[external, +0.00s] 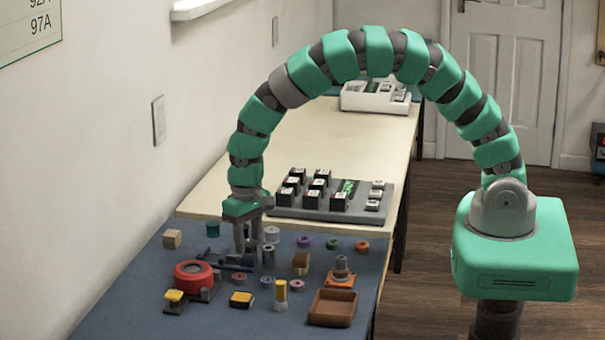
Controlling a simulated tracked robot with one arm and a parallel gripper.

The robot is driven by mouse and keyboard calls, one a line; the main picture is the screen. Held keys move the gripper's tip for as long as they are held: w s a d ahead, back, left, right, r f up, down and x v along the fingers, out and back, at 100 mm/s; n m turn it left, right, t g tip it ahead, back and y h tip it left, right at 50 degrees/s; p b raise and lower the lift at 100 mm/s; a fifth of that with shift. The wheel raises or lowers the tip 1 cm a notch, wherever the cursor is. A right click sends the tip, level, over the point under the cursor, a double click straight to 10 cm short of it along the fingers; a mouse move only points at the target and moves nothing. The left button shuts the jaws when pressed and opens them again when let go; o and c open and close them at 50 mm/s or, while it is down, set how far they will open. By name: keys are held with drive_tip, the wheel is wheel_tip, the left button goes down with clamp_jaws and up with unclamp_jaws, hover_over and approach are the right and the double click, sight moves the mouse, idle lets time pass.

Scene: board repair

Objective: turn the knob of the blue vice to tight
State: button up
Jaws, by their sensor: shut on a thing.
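The blue vice (230,263) is a low dark-blue and grey fixture on the blue mat, left of the mat's middle. My gripper (248,251) points down at the vice's right end, with its grey fingers closed there on the vice's knob. The fingers hide the knob, so its turn position cannot be made out.
A red round device (193,274) stands just left of the fingers. A brown tray (332,307) is at front right. A grey board (285,211) with black blocks lies behind.

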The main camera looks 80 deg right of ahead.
sight(248, 242)
drive_tip(key=shift+m, duration=0.6)
drive_tip(key=o, duration=1)
drive_tip(key=shift+c, duration=0.2)
drive_tip(key=shift+r, duration=0.1)
wheel_tip(248, 242, up, 14)
drive_tip(key=shift+f, duration=0.2)
